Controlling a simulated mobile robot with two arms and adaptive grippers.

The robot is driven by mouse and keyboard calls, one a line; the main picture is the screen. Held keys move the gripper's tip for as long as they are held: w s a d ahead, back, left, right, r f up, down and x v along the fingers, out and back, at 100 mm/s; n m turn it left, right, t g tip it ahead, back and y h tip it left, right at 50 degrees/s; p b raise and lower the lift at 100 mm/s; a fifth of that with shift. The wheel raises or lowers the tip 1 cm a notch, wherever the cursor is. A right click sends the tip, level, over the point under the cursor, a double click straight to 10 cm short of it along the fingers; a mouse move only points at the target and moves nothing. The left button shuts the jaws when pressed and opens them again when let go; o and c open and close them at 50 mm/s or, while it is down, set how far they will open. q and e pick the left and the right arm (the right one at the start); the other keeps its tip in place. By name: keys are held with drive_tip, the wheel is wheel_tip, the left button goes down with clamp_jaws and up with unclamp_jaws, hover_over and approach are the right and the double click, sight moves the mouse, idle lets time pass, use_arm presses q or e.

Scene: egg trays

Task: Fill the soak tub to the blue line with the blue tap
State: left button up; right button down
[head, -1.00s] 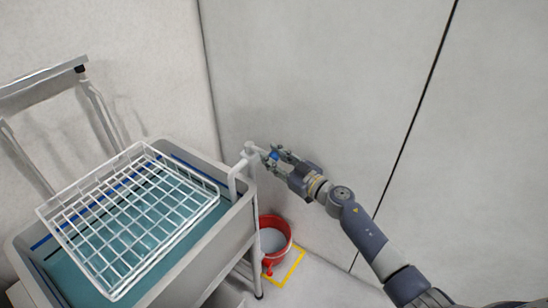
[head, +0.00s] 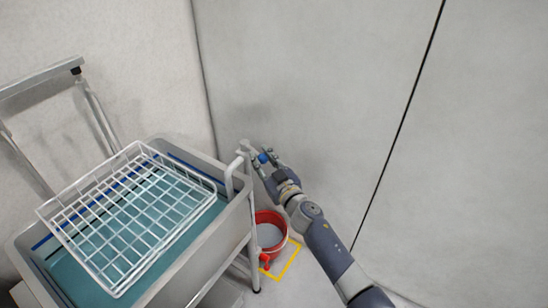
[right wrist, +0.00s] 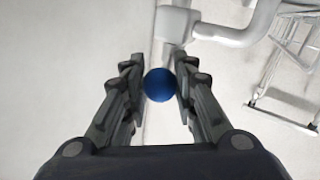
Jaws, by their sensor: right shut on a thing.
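The soak tub (head: 222,222) is a grey tub at the left, holding teal water. The blue line (head: 180,162) runs along its inner wall, and the water surface looks a little below it. The white tap (head: 243,152) stands at the tub's right corner, its spout bending down over the rim. My right gripper (head: 261,159) is shut on the tap's round blue knob (right wrist: 159,85), which sits between the fingers in the right wrist view. Whether water runs from the spout is too small to tell. My left gripper is not in view.
A white wire basket (head: 52,209) lies over the tub and hides part of the water. A red bucket (head: 281,225) stands on the floor below the tap, by a yellow floor marking (head: 291,261). Pale walls close in behind; a metal frame (head: 40,80) stands back left.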

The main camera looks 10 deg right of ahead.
drive_tip(key=shift+s+f, duration=0.1)
drive_tip(key=shift+f, duration=0.05)
drive_tip(key=c, duration=1.3)
unclamp_jaws()
drive_tip(key=v, duration=1.2)
drive_tip(key=shift+a, duration=0.1)
